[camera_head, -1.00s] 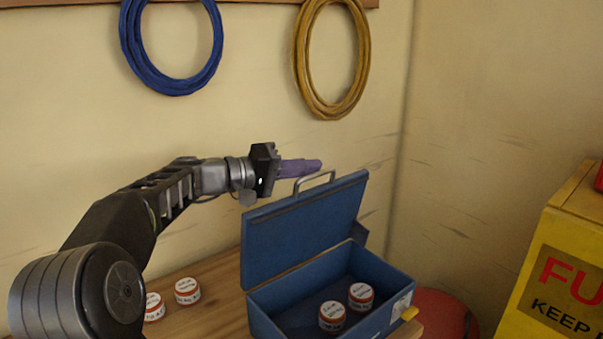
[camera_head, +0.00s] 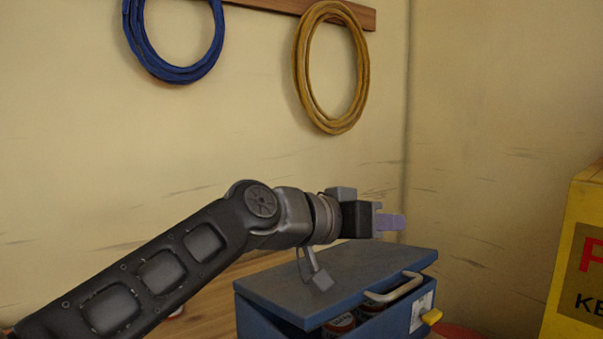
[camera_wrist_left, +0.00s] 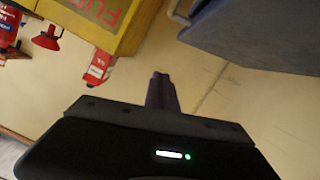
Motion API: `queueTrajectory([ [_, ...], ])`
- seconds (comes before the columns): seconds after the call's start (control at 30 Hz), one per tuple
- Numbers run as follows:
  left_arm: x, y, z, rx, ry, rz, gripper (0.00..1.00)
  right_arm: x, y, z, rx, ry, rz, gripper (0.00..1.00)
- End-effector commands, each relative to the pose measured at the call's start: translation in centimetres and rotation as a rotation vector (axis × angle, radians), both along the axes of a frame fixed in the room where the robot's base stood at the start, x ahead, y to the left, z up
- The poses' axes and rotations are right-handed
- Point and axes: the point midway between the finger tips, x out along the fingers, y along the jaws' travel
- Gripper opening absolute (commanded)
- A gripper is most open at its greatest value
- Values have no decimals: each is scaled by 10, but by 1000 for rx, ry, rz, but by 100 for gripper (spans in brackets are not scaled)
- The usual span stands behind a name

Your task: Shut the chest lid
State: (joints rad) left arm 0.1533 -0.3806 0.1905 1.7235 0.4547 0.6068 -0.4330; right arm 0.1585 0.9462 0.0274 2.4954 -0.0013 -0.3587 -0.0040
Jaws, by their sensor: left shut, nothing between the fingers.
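The blue chest (camera_head: 265,318) stands on the wooden table with its lid (camera_head: 330,278) tilted down low over it. A gap remains between the lid's front edge and the box, and jars with white-and-red labels (camera_head: 342,322) show through it. The lid has a grey handle (camera_head: 394,287). My left gripper (camera_head: 391,221) is shut and empty, its purple fingers just above the lid's far right part; I cannot tell whether my arm touches the lid. In the left wrist view the lid (camera_wrist_left: 262,30) is at upper right, apart from the fingers (camera_wrist_left: 162,90). My right gripper is not in view.
A yellow cabinet (camera_head: 575,260) stands at the right. Blue (camera_head: 172,75) and yellow (camera_head: 301,80) hose coils hang on the wall. Bare table (camera_head: 215,315) shows left of the chest.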

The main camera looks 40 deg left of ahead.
Motion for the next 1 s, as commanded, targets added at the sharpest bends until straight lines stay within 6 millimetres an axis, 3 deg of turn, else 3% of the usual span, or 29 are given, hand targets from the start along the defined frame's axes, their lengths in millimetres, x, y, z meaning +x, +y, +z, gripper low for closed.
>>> queueTrajectory([
  [0.03,-3,-8,-22,43,-15,-2,0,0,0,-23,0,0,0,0],
  [0.4,-12,-41,-97,349,-105,0,0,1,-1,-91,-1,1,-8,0],
  [0.63,-14,-47,-123,382,-115,1,0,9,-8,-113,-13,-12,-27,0],
  [1.0,-14,-48,-134,381,-106,-2,0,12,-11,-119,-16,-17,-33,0],
])
